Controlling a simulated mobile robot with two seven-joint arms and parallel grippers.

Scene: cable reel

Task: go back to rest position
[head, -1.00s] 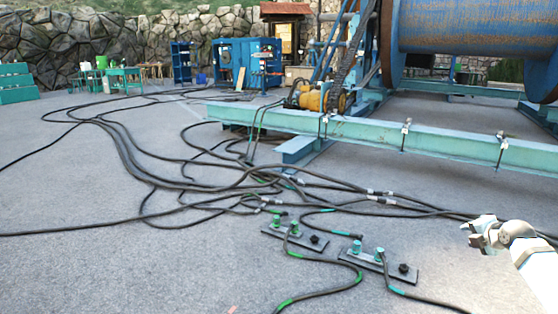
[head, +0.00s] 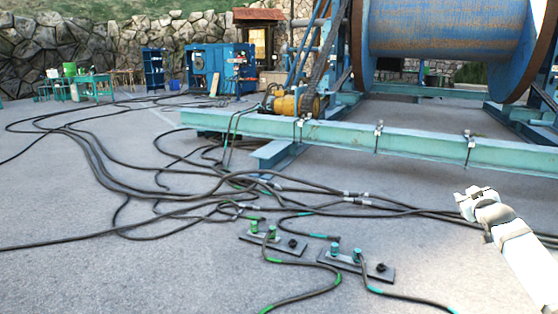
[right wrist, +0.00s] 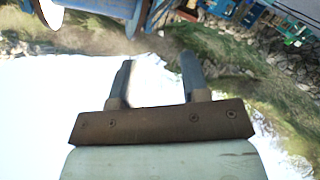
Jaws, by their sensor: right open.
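My right gripper (head: 476,197) is at the right of the head view, raised above the grey ground and the cables. In the right wrist view its two fingers (right wrist: 158,82) stand apart with nothing between them. Behind them are bright sky, a grassy slope and part of blue structures, seen upside down. My left gripper is not in the head view.
Two flat plates with connectors, one left (head: 268,243) and one right (head: 350,266), lie on the ground. Black cables (head: 150,190) spread across the left and middle. A teal beam (head: 350,135) and a large blue reel (head: 445,30) stand behind. The left foreground is clear.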

